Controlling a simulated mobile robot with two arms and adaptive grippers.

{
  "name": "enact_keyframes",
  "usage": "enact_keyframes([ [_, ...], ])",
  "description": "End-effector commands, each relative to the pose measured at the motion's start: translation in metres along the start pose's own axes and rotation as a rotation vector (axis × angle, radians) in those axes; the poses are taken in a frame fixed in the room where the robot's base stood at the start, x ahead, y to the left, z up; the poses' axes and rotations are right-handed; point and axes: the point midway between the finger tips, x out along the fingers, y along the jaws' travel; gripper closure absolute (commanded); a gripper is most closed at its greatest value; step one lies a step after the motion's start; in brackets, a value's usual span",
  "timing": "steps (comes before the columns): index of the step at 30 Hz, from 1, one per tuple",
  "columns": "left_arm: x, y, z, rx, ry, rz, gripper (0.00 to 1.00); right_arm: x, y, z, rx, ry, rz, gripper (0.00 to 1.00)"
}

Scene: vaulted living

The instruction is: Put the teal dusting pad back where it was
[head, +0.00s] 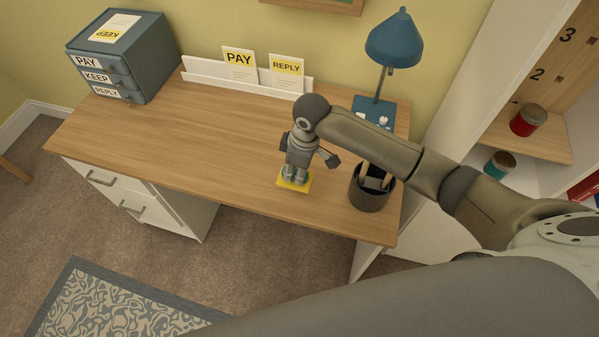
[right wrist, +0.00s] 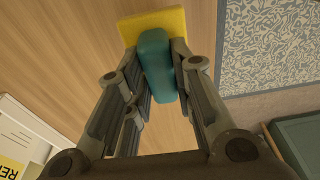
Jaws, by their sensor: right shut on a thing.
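The teal dusting pad (right wrist: 157,66) is between the fingers of my right gripper (right wrist: 158,75) in the right wrist view. In the head view my right gripper (head: 293,172) points down over the front part of the desk, and only bits of the teal pad show between its fingers. A flat yellow square (head: 294,183) is directly under the fingertips; it also shows past the pad's end in the right wrist view (right wrist: 150,24). I cannot tell whether the pad touches the yellow square. My left gripper is not in view.
The wooden desk (head: 210,140) has a dark pen cup (head: 368,197) close right of my gripper and a blue lamp (head: 393,45) behind. A drawer box (head: 150,65) stands at the far left, a white card rack (head: 215,84) at the back. The desk's left half is clear.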

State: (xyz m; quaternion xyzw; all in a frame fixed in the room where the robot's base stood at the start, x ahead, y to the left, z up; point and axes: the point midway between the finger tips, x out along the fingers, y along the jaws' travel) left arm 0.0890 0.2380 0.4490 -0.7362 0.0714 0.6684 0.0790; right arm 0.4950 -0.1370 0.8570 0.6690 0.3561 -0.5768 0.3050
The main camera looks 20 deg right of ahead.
Motion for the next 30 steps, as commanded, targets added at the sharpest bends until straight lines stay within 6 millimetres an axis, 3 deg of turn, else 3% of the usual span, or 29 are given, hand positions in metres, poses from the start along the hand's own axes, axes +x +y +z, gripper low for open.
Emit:
enact_keyframes([
  [6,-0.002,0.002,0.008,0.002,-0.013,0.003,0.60,0.022,0.019,0.003,0.000,0.002,0.001,1.00],
  [11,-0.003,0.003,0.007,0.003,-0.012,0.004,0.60,0.031,0.027,0.005,0.001,0.002,0.001,1.00],
  [17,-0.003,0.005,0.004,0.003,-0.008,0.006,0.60,0.057,0.027,0.009,-0.001,0.002,0.002,1.00],
  [29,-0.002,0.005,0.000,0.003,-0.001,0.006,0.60,0.064,0.027,0.010,-0.001,0.003,0.002,1.00],
  [30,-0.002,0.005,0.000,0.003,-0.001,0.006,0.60,0.064,0.027,0.010,-0.001,0.003,0.002,0.76],
])
